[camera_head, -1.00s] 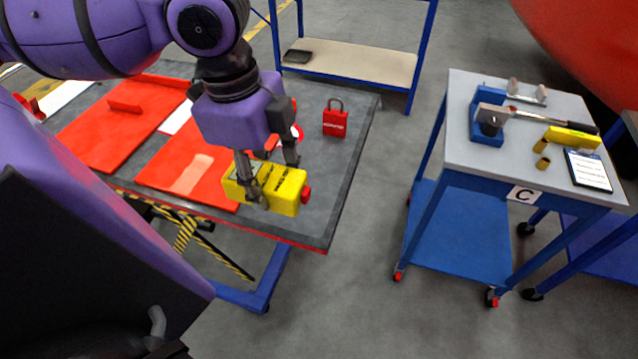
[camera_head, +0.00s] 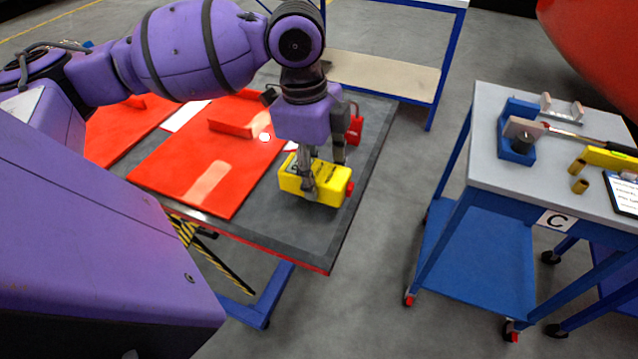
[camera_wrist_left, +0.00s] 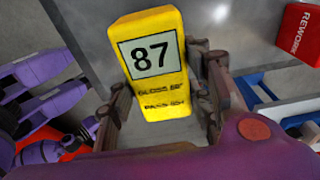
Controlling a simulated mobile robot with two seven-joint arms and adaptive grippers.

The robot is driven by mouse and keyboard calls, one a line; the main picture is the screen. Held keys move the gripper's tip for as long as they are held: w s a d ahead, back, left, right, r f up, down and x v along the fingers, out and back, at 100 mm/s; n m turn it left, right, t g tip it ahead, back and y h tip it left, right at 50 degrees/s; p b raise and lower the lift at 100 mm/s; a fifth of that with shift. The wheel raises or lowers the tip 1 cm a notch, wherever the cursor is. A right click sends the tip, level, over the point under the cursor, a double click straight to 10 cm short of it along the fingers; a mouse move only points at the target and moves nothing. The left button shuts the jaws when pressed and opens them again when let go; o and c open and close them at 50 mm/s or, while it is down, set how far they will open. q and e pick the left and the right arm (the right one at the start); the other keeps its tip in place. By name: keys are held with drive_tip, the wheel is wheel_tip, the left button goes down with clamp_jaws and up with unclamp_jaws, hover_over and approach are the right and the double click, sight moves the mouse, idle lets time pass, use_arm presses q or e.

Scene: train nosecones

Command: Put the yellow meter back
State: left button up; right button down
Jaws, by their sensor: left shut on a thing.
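The yellow meter (camera_head: 322,183) is a yellow block with a red end. My left gripper (camera_head: 328,182) is shut on it from above, with one finger on each side. The meter is at the right end of the grey lift table (camera_head: 268,222); I cannot tell whether it touches the surface. In the left wrist view the meter (camera_wrist_left: 155,60) shows a display reading 87 and black print, between the two fingers (camera_wrist_left: 160,105). My right gripper is not in view.
A red panel (camera_head: 175,175) lies to the left. Cart C (camera_head: 490,150) at right holds a blue fixture (camera_head: 516,140), yellow pieces and a clipboard (camera_head: 622,195). Floor lies between table and cart.

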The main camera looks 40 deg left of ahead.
use_arm(q)
wheel_tip(320, 180, down, 3)
drive_tip(key=shift+f, duration=0.1)
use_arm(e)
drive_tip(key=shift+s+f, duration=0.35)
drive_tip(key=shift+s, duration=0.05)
use_arm(q)
drive_tip(key=o, duration=1.6)
drive_tip(key=shift+o, duration=0.2)
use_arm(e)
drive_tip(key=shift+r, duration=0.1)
